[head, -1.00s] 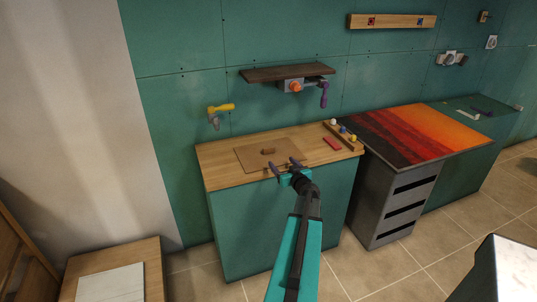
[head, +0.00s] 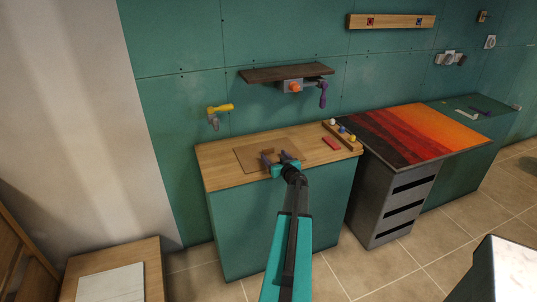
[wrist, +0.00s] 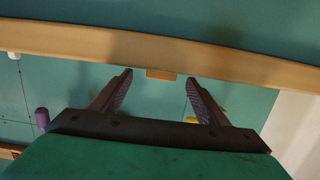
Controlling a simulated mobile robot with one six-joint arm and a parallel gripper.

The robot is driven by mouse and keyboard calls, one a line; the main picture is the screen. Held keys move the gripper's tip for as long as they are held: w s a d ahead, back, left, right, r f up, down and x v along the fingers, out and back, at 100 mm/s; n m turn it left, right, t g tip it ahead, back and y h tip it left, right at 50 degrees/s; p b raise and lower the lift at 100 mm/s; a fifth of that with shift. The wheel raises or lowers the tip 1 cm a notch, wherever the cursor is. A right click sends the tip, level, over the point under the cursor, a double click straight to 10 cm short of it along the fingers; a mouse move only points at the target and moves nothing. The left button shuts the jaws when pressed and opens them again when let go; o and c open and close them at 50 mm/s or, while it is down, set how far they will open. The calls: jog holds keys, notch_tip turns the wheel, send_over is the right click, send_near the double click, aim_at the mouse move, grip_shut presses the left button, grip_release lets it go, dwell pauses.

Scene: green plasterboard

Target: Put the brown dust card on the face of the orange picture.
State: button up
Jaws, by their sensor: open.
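The brown dust card (head: 248,158) lies flat on the wooden worktop. A small brown block (head: 267,151) stands on it, partly hidden by my gripper; I cannot tell whether it is fixed to the card. In the wrist view the block (wrist: 161,74) shows centred beyond and between the fingertips. My gripper (head: 277,157) is open and empty over the card's near right part, its fingers pointing toward the block. The orange picture (head: 432,125), black and red at the left, lies flat, face up, on the grey drawer unit to the right. Its face looks bare.
A wooden strip (head: 345,138) with several coloured knobs and a red block (head: 331,143) are on the worktop's right part. A dark shelf (head: 286,73) and a yellow-handled tap (head: 219,109) are on the wall above. The worktop's left end is clear.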

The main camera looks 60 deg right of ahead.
aim_at(269, 148)
jog(key=shift+w, duration=0.15)
jog(key=shift+p+x, duration=0.5)
jog(key=shift+x, duration=2)
jog(key=shift+w+a, duration=0.1)
jog(key=c, duration=1.5)
jog(key=shift+o, duration=0.2)
jog(key=shift+r, duration=0.2)
jog(key=shift+r, duration=0.5)
jog(key=shift+s+a+r, duration=0.15)
jog(key=shift+r, duration=0.45)
jog(key=shift+s+a+r, duration=0.1)
jog(key=shift+a+r, duration=0.1)
jog(key=shift+r, duration=0.35)
jog(key=s+a+r+b, duration=0.1)
jog(key=s+a, duration=0.8)
jog(key=a, duration=0.3)
jog(key=shift+r+b, duration=0.2)
jog(key=shift+b, duration=0.2)
